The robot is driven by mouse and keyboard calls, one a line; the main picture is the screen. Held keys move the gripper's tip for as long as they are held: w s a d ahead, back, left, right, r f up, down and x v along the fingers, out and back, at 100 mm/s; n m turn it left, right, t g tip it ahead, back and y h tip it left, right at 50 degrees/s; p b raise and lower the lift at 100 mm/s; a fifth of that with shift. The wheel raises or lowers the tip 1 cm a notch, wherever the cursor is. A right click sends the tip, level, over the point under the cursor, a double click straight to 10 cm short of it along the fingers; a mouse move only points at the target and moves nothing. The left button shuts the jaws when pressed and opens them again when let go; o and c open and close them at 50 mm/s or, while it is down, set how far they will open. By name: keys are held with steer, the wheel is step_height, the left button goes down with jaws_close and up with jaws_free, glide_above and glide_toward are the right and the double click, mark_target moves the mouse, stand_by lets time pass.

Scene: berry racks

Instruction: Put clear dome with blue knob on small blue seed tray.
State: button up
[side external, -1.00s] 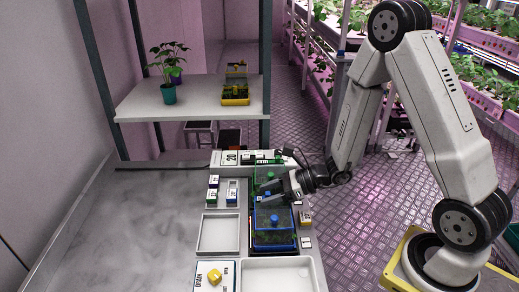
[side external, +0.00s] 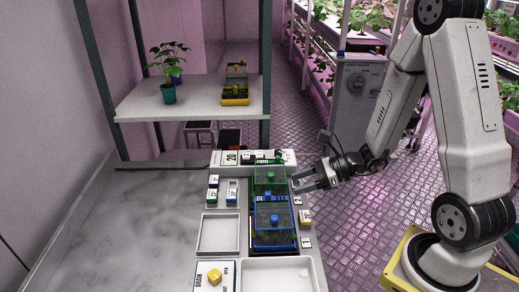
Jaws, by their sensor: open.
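A clear dome with a blue knob (side external: 274,224) sits at the front of the narrow rack, over dark green plants, with blue edges around it. A second see-through cover (side external: 270,180) with green edges and a bluish knob stands just behind it. Blue parts (side external: 272,197) show between the two; I cannot tell clearly which belong to the small blue seed tray and which to a cover. My gripper (side external: 300,182) is open and empty to the right of the rear cover, its fingers pointing left, apart from both covers.
A white shallow tray (side external: 201,234) lies left of the domes, and another (side external: 245,276) is in front. A yellow knob (side external: 215,276) is on a panel at front left. Small labelled blocks (side external: 213,188) stand behind. The grey bench at left is clear.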

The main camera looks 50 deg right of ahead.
steer(key=shift+v, duration=1.8)
steer(key=s+a+f+n+g+h, duration=0.4)
steer(key=s+n+g, duration=0.45)
steer(key=n, duration=0.65)
steer(key=w+r+n+t+h, duration=0.1)
steer(key=w+r+n+h, duration=0.2)
steer(key=n, duration=0.9)
steer(key=w+h, duration=0.2)
steer(key=w, duration=0.1)
steer(key=shift+a+r+t, duration=0.3)
steer(key=shift+t, duration=0.05)
